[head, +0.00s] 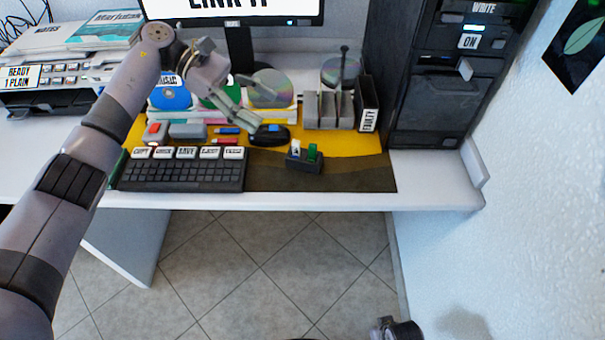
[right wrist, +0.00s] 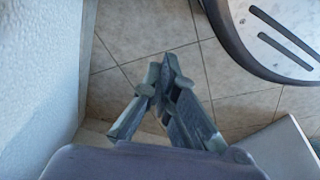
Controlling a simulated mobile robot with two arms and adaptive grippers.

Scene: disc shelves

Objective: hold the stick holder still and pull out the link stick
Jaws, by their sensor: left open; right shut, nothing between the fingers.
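The small dark stick holder (head: 304,165) stands near the front right of the desk mat in the head view. My right gripper (right wrist: 163,75) is shut and empty over the tiled floor in the right wrist view, away from the desk.
A keyboard (head: 182,174) lies left of the holder, and a black mouse (head: 269,135) behind it. Discs and a grey disc rack (head: 327,112) stand farther back. A black computer tower (head: 435,110) and a wall (head: 535,200) bound the right. The mat right of the holder is clear.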

